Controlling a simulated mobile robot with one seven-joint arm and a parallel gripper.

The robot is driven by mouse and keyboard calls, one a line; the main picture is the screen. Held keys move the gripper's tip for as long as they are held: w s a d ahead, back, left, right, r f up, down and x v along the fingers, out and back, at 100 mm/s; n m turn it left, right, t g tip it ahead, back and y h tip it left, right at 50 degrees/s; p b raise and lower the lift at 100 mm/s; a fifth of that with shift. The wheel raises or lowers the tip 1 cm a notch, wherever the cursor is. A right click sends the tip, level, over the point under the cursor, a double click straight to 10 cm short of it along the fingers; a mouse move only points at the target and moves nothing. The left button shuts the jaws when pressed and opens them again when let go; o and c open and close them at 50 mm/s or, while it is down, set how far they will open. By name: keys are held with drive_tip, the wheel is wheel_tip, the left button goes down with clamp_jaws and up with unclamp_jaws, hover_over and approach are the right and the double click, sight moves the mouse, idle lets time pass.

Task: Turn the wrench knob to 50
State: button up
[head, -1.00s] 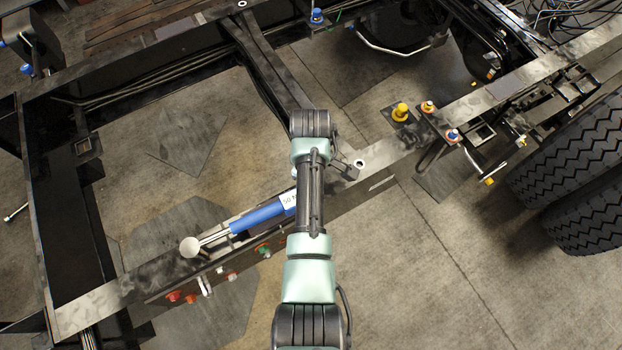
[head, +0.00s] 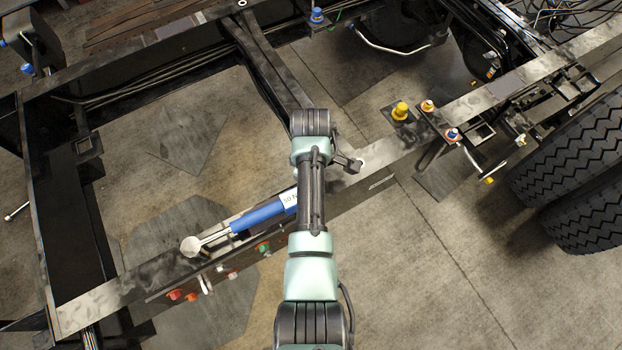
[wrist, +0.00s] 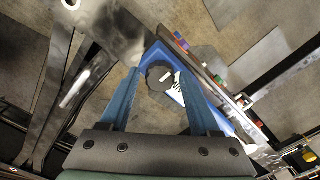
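The wrench (head: 262,215) lies on the chassis rail, with a blue handle, a metal shaft and a pale round head at its left end. A white label reading "50 N" shows near its right part, where my arm covers the rest. In the wrist view, its dark, faceted end knob (wrist: 158,80) sits between the two blue fingers of my gripper (wrist: 163,74), with the white label just beside it. The fingers are apart, one on each side of the knob; I cannot tell whether they touch it. My gripper is hidden under my arm in the head view.
The chassis rail (head: 105,303) runs diagonally under the wrench. Several red, white and green fittings line its near side. A yellow-capped fitting (head: 401,110) stands right of my arm. Large black tyres (head: 575,150) are at the right. Bare floor (head: 440,285) shows at the lower right.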

drive_tip(key=shift+o, duration=0.4)
wheel_tip(320, 180, up, 13)
idle(0.4)
drive_tip(key=shift+b, duration=0.3)
